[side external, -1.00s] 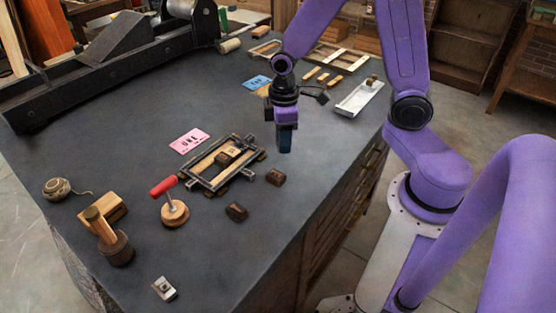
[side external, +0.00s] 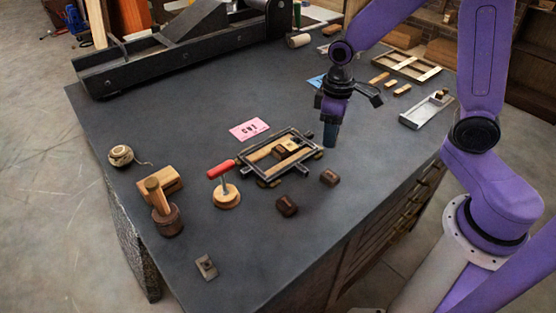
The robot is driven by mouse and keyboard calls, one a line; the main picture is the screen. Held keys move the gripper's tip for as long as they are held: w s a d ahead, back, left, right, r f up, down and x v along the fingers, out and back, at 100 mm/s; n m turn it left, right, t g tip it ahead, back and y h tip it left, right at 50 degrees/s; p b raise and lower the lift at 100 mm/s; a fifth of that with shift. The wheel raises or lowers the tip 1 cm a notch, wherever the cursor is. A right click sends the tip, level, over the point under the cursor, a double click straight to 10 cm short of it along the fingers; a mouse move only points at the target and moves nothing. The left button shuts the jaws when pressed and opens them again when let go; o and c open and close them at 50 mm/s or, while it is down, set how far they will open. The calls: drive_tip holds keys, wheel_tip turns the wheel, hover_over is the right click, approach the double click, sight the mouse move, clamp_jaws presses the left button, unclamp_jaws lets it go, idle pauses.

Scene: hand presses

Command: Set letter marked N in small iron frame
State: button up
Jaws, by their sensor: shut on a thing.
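The small iron frame (side external: 249,171) lies on the dark bench top, with pale wooden strips and a brown letter block (side external: 281,152) inside it. Two more dark brown letter blocks, one nearer the front (side external: 288,206) and one to the right (side external: 329,178), lie loose outside the frame. No letter can be read on any of them, so I cannot tell which is marked N. My gripper (side external: 330,143) points down just right of and behind the frame, above the bench. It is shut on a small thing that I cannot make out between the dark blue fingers.
A red-handled tool (side external: 222,169) on a round wooden base stands left of the frame. A pink card (side external: 249,130) lies behind it. A mallet (side external: 160,195), twine ball (side external: 121,155) and small metal piece (side external: 206,266) are leftward. A metal tray (side external: 425,112) lies right.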

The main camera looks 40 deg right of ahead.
drive_tip(key=s+a+r+n, duration=0.3)
drive_tip(key=a+r+n, duration=0.3)
drive_tip(key=n, duration=0.6)
hover_over(271, 161)
wheel_tip(271, 161, down, 9)
drive_tip(key=shift+s+f, duration=0.15)
drive_tip(key=shift+f, duration=0.05)
wheel_tip(271, 161, down, 3)
drive_tip(key=shift+f, duration=0.2)
drive_tip(key=shift+f, duration=0.15)
